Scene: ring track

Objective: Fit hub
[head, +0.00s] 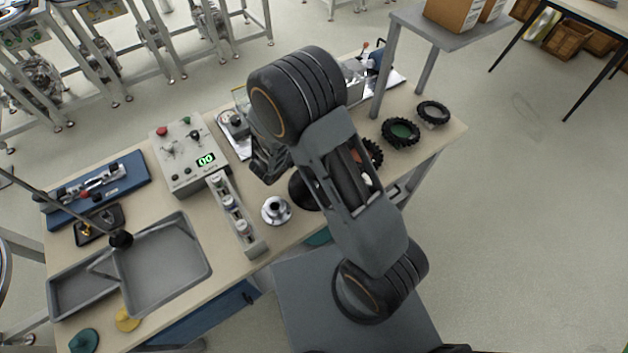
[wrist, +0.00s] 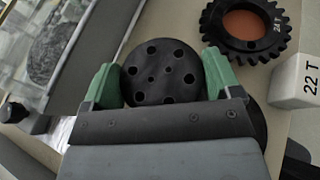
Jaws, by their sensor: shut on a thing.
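A dark round disc (wrist: 160,72) with several holes in its face sits between the green fingertips of my gripper (wrist: 160,66) in the wrist view. The gripper is shut on it, and it looks like a hub. In the head view my arm hides most of the gripper and the disc. A silvery flanged part (head: 276,211) stands on the bench left of my arm. A toothed black ring (wrist: 247,28) marked 24 T, with a brown centre, lies beyond the gripper to the right.
More toothed rings (head: 400,132) lie at the bench's right end. A white block (wrist: 297,82) marked 22 T is near the ring. A control box (head: 188,155), a grey block rack (head: 236,215) and grey trays (head: 165,262) fill the left. A grey shelf (head: 450,30) rises behind.

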